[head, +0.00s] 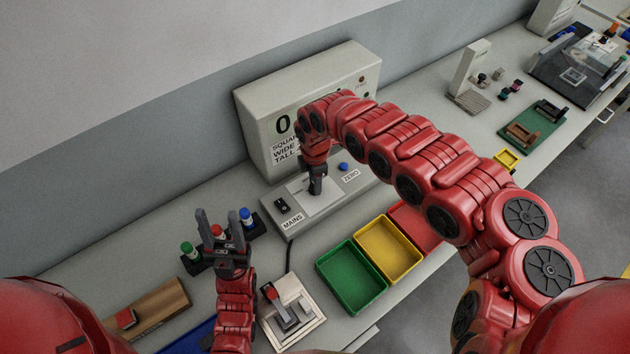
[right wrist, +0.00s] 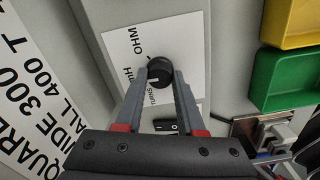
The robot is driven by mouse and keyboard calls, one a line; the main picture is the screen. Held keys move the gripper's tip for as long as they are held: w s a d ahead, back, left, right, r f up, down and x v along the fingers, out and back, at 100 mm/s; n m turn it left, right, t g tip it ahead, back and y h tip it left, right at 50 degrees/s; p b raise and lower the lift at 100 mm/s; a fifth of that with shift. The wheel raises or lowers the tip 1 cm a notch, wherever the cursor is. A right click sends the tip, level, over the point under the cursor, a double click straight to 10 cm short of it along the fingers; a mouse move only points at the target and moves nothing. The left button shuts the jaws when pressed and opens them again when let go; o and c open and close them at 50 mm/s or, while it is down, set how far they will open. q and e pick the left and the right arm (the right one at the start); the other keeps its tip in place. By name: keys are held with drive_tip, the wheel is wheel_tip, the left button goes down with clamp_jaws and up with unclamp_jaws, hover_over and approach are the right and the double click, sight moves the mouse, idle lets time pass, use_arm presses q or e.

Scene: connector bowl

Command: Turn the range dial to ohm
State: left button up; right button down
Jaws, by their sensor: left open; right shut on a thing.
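The range dial (right wrist: 160,72) is a round black knob on a white plate (right wrist: 190,40) in the right wrist view. The word OHM is printed at its upper left, with other partly covered labels below that. A small white mark shows on the knob's lower left side; its exact pointing is hard to tell. My right gripper (right wrist: 161,84) is shut on the dial, one finger on each side. In the head view my right gripper (head: 316,190) stands over the white plate and hides the dial. My left gripper (head: 221,222) is open and empty, near the capped bottles.
A grey box with a display (head: 330,90) stands behind the dial panel. A MAINS switch (head: 283,207) and blue ZERO button (head: 343,167) flank the plate. Green (head: 350,278) and yellow (head: 390,248) trays lie in front. Green, red and blue capped bottles (head: 246,217) stand in a black rack.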

drive_tip(key=m, duration=0.5)
drive_tip(key=shift+s, duration=0.1)
drive_tip(key=m, duration=0.2)
drive_tip(key=shift+m, duration=0.3)
drive_tip(key=shift+f+m, duration=0.1)
drive_tip(key=shift+m, duration=1.8)
drive_tip(key=c, duration=0.5)
unclamp_jaws()
